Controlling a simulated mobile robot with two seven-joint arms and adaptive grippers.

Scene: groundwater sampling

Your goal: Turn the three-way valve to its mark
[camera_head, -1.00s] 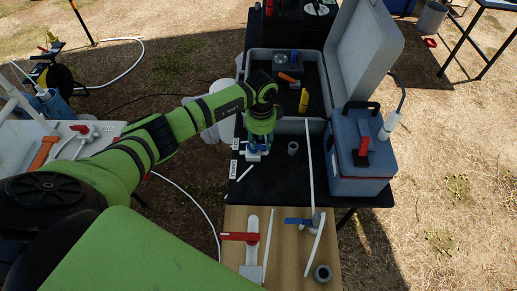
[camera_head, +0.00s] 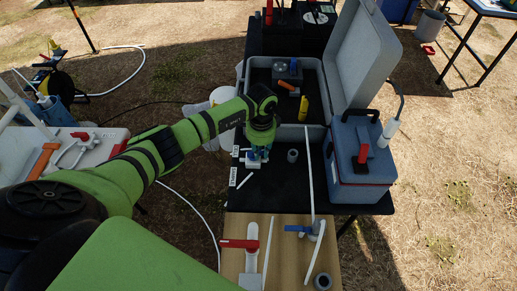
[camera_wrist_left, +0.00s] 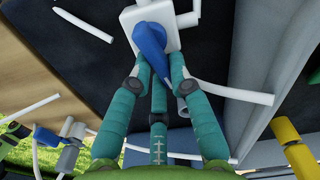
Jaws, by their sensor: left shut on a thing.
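The three-way valve has a white body (camera_head: 251,163) and lies on the black table mat below the open grey case in the head view. In the left wrist view its white body (camera_wrist_left: 140,18) is at the top, with a blue handle (camera_wrist_left: 151,47) pointing down between my fingers. My left gripper (camera_head: 260,157) reaches down over the valve. In the left wrist view its teal fingers (camera_wrist_left: 157,75) are shut around the blue handle. The fingers hide most of the handle in the head view. I cannot make out the mark. My right gripper is not in view.
A small grey ring (camera_head: 292,155) and a white stick (camera_head: 244,180) lie near the valve. The open case (camera_head: 322,92) stands behind, and a blue cooler (camera_head: 361,158) stands to the right. A wooden board (camera_head: 272,224) in front bears red-handled and blue-handled valves.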

